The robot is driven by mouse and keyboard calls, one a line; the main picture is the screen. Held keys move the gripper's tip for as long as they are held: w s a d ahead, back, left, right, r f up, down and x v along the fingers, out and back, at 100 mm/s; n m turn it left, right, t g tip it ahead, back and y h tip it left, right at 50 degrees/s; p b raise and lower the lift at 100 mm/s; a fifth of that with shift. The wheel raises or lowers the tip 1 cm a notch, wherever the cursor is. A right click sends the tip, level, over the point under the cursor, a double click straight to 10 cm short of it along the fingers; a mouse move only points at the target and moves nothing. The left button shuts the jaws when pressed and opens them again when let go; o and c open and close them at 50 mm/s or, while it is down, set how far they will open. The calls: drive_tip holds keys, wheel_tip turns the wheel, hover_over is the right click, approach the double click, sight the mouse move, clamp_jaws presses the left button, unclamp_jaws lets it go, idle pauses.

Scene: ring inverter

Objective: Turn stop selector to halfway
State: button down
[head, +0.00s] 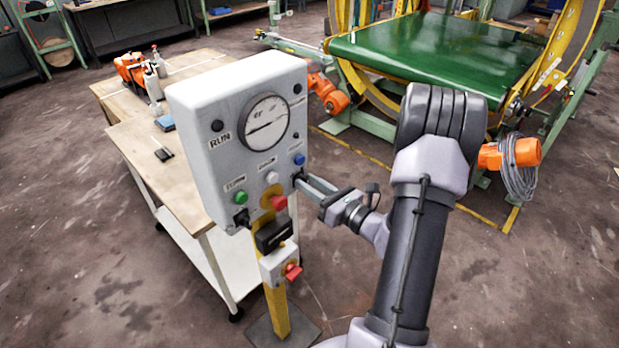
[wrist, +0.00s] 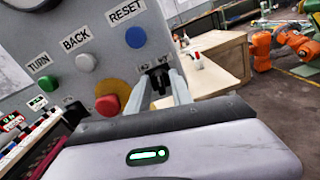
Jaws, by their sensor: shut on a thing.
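The grey control box (head: 190,110) stands on a yellow post. In the wrist view, a small black selector knob (wrist: 159,76) sits on the panel below the blue RESET button. My gripper (wrist: 158,88) has one finger on each side of this knob and is shut on it. In the head view my gripper (head: 301,181) reaches the panel's lower right edge, and its fingers mostly hide the knob. The lettering beside the knob is partly covered, so I cannot read its position. A second black selector (head: 240,217) sits at the panel's lower left.
The red stop button (wrist: 108,104) is close left of my fingers. Green (head: 240,198), white (head: 271,177) and blue (head: 299,159) buttons and a round gauge (head: 266,122) are on the panel. A wooden table (head: 120,130) stands behind left; a green conveyor (head: 430,50) stands behind right.

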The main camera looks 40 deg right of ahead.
drive_tip(key=shift+m+p, duration=1.3)
drive_tip(key=shift+m, duration=0.5)
drive_tip(key=c, duration=1.5)
unclamp_jaws()
drive_tip(key=shift+d, duration=0.1)
drive_tip(key=shift+s, duration=0.15)
drive_tip(key=s, duration=0.5)
drive_tip(key=s+d+p, duration=0.1)
drive_tip(key=s, duration=0.5)
drive_tip(key=s+p, duration=0.1)
drive_tip(key=s, duration=0.5)
drive_tip(key=shift+s+d, duration=0.1)
drive_tip(key=shift+d, duration=0.05)
